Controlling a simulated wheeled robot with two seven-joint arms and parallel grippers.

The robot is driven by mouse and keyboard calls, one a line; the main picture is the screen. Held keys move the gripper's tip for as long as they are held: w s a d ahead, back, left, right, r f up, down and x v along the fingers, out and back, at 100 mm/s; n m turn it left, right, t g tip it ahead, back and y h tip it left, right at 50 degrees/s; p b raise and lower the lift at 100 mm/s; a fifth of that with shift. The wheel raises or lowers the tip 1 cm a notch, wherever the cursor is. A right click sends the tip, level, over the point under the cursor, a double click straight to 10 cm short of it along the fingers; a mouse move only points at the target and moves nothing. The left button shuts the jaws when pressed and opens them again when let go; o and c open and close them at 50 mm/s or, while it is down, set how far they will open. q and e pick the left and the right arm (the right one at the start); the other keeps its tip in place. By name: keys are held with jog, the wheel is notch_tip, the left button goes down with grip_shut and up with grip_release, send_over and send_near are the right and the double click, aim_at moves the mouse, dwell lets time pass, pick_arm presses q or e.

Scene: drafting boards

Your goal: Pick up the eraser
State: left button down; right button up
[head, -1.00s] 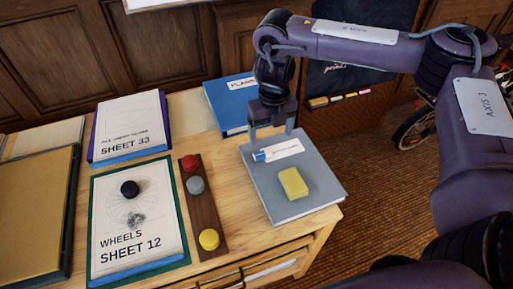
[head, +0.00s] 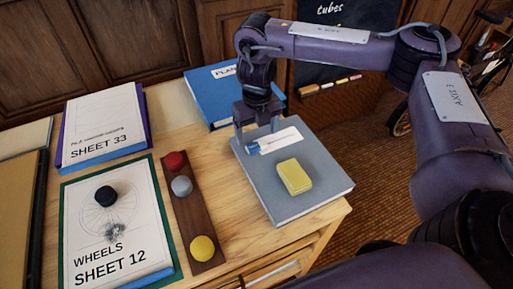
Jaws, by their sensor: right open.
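A yellow block (head: 294,177), like a sponge, lies on the same book nearer the front. My left gripper is not in view.
A wooden strip (head: 190,215) with red, grey and yellow knobs lies left of the grey book. Sheet 12 (head: 85,225) bears a black knob; Sheet 33 (head: 104,130) is behind it. A blue book (head: 212,100) lies behind my gripper. The desk's right edge is close.

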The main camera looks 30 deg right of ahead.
aim_at(256, 144)
jog(key=f, duration=0.4)
jog(key=shift+w+f, duration=0.15)
jog(key=shift+w, duration=0.1)
jog(key=c, duration=1.1)
